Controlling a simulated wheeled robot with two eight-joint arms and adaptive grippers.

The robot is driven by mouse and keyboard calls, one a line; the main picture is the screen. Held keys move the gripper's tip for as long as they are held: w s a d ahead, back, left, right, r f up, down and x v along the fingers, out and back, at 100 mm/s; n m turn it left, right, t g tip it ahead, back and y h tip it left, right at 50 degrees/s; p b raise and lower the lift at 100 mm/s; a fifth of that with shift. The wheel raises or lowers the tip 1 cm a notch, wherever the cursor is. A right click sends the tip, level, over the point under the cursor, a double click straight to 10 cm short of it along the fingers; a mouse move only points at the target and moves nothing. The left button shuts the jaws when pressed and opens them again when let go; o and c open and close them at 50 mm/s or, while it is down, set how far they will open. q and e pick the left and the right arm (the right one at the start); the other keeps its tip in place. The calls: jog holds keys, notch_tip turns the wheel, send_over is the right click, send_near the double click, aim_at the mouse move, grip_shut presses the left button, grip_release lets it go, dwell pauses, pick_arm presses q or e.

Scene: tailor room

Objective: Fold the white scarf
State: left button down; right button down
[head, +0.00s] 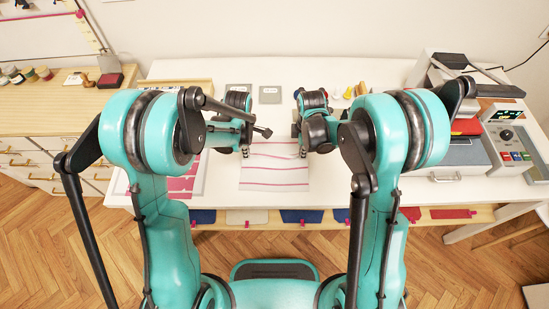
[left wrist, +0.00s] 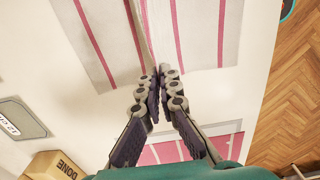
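The white scarf (head: 274,176) with pink stripes lies on the white table in front of me. A raised crease runs across it between my two grippers. My left gripper (head: 245,151) is at the scarf's left edge. In the left wrist view its fingertips (left wrist: 161,72) are together on the edge of the scarf (left wrist: 205,30), where the cloth bunches into a ridge. My right gripper (head: 303,152) is at the scarf's right edge, with its fingers close together where the cloth is raised; its fingertips are small in the head view.
A pink-and-white patterned sheet (head: 183,186) lies left of the scarf. A machine with coloured buttons (head: 509,140) stands on the right. Small coloured items (head: 348,92) and grey squares (head: 270,94) lie behind. A cardboard box (left wrist: 55,166) shows in the left wrist view.

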pick_arm(q)
jog(key=shift+r+p, duration=0.3)
jog(key=shift+r, duration=0.25)
pick_arm(e)
jog(key=shift+r, duration=0.55)
